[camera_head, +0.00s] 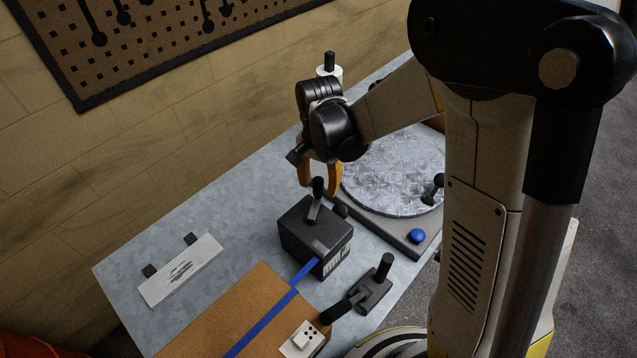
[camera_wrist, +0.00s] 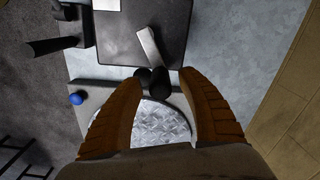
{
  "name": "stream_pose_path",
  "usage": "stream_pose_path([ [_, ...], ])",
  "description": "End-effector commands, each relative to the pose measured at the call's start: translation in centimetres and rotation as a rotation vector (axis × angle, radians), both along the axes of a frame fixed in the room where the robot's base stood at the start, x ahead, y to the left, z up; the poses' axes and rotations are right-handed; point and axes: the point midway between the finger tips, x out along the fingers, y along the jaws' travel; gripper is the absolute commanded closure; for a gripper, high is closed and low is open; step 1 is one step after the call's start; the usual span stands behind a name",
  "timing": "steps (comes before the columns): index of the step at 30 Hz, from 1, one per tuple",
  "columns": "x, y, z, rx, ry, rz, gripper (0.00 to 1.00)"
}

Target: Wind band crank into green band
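A black box (camera_head: 308,232) stands on the grey bench with a crank (camera_head: 313,208) on top. The crank has a pale arm and an upright black handle. A blue strap (camera_head: 305,271) runs from the box over a brown board. A white label with a little green (camera_head: 338,262) is on the box's side; its markings are too small to read. My gripper (camera_head: 320,188), with orange fingers, is open at the crank handle. In the wrist view, the crank arm (camera_wrist: 149,46) points toward the gap between my open fingertips (camera_wrist: 160,78); contact cannot be told.
A round textured plate (camera_head: 394,170) with a black knob and a blue button (camera_head: 417,236) is behind the box. A black lever device (camera_head: 371,290) stands to the right of the box. A brown board (camera_head: 240,310) and a white sign plate (camera_head: 180,270) lie nearer and left.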

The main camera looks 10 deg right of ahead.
Motion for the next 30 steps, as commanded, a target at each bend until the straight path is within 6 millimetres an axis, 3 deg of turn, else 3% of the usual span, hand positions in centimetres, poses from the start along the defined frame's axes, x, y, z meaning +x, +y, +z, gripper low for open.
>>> stream_pose_path([
  [10,0.0,0.0,0.8,0.001,0.0,0.001,0.54],
  [24,0.0,0.0,10.1,0.0,0.0,0.0,0.54],
  [30,0.0,0.0,11.9,0.0,0.0,0.0,0.54],
])
